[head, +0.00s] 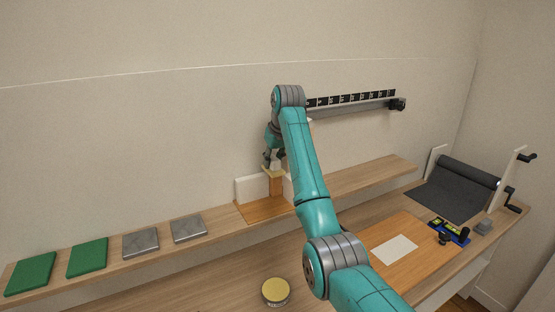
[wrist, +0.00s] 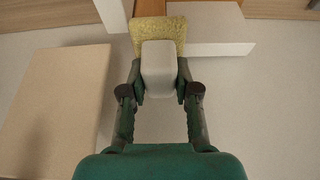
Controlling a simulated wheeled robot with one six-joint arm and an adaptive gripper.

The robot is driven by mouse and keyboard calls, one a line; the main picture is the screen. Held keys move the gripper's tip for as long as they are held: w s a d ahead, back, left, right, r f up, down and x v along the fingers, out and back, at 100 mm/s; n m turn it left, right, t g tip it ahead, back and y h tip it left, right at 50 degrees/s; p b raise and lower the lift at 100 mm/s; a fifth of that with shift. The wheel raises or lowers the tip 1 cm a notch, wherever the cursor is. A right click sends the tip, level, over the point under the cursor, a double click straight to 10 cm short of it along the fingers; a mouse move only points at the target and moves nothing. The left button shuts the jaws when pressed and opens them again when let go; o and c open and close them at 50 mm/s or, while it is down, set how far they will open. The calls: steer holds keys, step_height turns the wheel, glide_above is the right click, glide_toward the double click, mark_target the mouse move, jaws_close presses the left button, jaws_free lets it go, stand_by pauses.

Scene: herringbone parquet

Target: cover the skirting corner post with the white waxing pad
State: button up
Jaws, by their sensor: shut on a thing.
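My gripper (head: 273,160) is shut on the pale block-shaped grip of a pad. In the wrist view, my gripper (wrist: 160,80) has its fingers on both sides of this off-white grip (wrist: 158,65). The pad's fuzzy face (wrist: 152,30) looks yellowish rather than plain white. The brown corner post (head: 277,187) stands between white skirting pieces (head: 250,188) on a wooden base. The pad (head: 270,171) is at the post's top and overlaps it in view. I cannot tell whether they touch. The post's top is mostly hidden.
Two green pads (head: 87,257) and two grey pads (head: 188,229) lie on the shelf at left. A round tin (head: 276,291) with a yellow top stands on the bench. A wall rail (head: 355,107) is behind the arm. A dark roller (head: 466,177), a white sheet (head: 395,249) and a blue level (head: 448,231) are at right.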

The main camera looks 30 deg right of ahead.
steer(key=shift+a, duration=0.25)
steer(key=shift+d, duration=1.2)
steer(key=shift+r, duration=0.75)
steer(key=shift+r, duration=1.45)
